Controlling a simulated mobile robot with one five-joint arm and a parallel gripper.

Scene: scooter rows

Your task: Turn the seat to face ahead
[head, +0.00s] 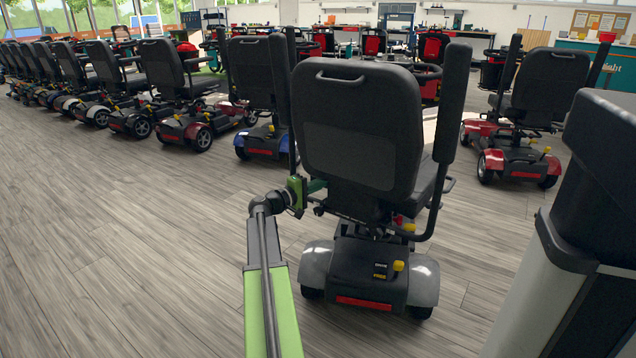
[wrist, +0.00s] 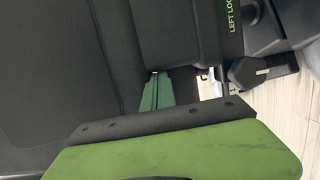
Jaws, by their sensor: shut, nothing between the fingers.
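The black seat (head: 356,125) of the nearest scooter shows its backrest to me, with the cushion (head: 440,182) showing past its right side. Both armrests are raised, the left one (head: 281,90) and the right one (head: 452,100). The scooter's silver-grey rear (head: 368,278) is below, its wheels toward me. My gripper (head: 316,186) is at the seat's lower left side, its tips partly hidden by the seat. In the wrist view its green fingers (wrist: 157,90) are together and empty, close to black seat parts; contact cannot be told. A strap or arm lettered "LEFT LOC" (wrist: 232,18) is beyond them.
A row of parked scooters (head: 175,80) runs along the left. A red scooter (head: 515,130) stands at the right. A large dark and silver post-like object (head: 590,200) fills the right foreground. The wooden floor (head: 120,230) at the left is clear.

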